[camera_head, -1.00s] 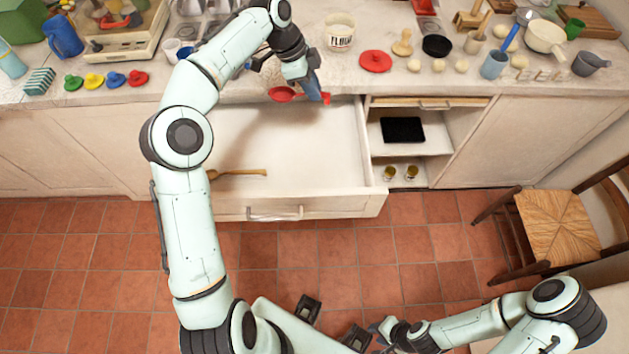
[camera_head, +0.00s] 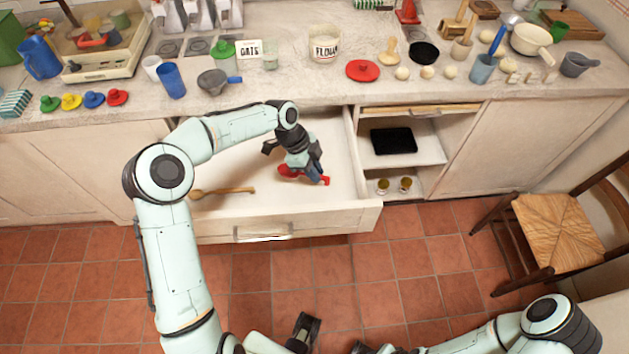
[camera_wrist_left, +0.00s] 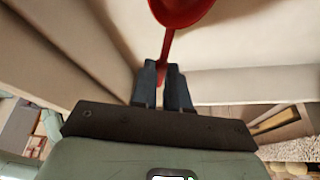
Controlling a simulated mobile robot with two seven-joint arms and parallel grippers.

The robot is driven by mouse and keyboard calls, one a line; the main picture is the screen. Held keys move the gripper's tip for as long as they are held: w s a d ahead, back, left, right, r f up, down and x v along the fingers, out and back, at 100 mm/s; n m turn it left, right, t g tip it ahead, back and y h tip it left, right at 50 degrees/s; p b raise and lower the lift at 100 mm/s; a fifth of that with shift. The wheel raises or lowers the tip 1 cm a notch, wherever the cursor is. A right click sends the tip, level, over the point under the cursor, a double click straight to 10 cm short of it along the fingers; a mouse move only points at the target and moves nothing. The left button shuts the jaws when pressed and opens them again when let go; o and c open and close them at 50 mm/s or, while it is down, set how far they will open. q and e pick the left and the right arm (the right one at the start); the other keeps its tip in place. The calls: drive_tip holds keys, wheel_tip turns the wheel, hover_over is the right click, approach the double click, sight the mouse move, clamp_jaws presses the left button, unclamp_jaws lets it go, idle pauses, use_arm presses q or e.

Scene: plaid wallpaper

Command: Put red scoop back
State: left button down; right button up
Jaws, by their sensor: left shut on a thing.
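The red scoop (camera_head: 287,171) is in the open drawer area, its bowl to the left and its handle end to the right of my left gripper (camera_head: 313,177). My left gripper is shut on the scoop's handle. In the left wrist view the scoop's bowl (camera_wrist_left: 180,10) shows at the top, with its handle running down between the fingers (camera_wrist_left: 163,85). The drawer (camera_head: 300,219) is pulled out. I cannot tell whether the scoop touches the drawer floor.
A wooden spoon (camera_head: 222,191) lies in the drawer's left part. The counter above holds a flour jar (camera_head: 325,45), a red lid (camera_head: 363,71) and a grey sieve-like pan (camera_head: 213,82). An open shelf (camera_head: 432,153) is right of the drawer. A chair (camera_head: 560,230) stands at the right.

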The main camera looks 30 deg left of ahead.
use_arm(q)
hover_over(315, 190)
drive_tip(key=shift+f, duration=2.5)
drive_tip(key=shift+s, duration=0.1)
drive_tip(key=shift+f, duration=0.2)
drive_tip(key=c, duration=1.1)
unclamp_jaws()
drive_tip(key=shift+r, duration=0.1)
drive_tip(key=v, duration=1.2)
drive_tip(key=shift+r+p, duration=0.15)
drive_tip(key=shift+p, duration=0.2)
